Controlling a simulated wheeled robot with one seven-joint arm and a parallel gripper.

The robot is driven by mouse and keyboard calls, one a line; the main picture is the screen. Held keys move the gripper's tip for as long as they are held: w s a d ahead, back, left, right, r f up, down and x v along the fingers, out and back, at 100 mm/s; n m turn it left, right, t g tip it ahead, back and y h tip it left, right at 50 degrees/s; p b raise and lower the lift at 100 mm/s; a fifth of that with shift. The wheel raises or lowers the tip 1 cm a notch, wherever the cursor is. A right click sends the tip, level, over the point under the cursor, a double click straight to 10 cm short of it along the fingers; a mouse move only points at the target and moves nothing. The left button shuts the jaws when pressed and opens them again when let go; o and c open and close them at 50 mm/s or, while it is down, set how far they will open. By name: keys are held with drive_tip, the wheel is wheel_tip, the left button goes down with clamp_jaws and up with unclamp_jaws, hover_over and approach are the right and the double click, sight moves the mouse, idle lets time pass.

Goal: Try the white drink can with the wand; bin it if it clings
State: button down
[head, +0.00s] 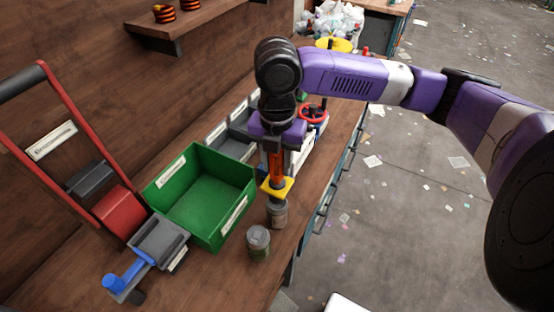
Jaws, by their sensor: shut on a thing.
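My gripper (276,150) is shut on the wand and points down over the bench. The wand (276,185) has an orange handle and a yellow collar, and it hangs upright. A greyish can (277,216) stands right under the wand's lower end. I cannot tell whether the wand touches it or hangs just above it. A second can (258,244), grey-topped with a dull greenish side, stands in front and to the left. Neither can looks clearly white, and their labels are too small to read. A green bin (211,238) with a white label stands left of the cans and looks empty.
Grey bins (232,148) stand behind the green bin. A red handwheel (313,113) and a white box are partly hidden behind my gripper. A blue-handled grey device (160,240) and a red frame (118,208) stand at left. The bench's right edge is close to the cans.

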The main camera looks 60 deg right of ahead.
drive_tip(key=shift+f, duration=0.3)
drive_tip(key=shift+f+b, duration=0.55)
drive_tip(key=shift+f, duration=0.05)
idle(0.8)
drive_tip(key=shift+r, duration=0.15)
idle(0.4)
wheel_tip(320, 180, up, 7)
drive_tip(key=p, duration=0.5)
idle(0.8)
idle(1.2)
drive_tip(key=shift+r, duration=5.2)
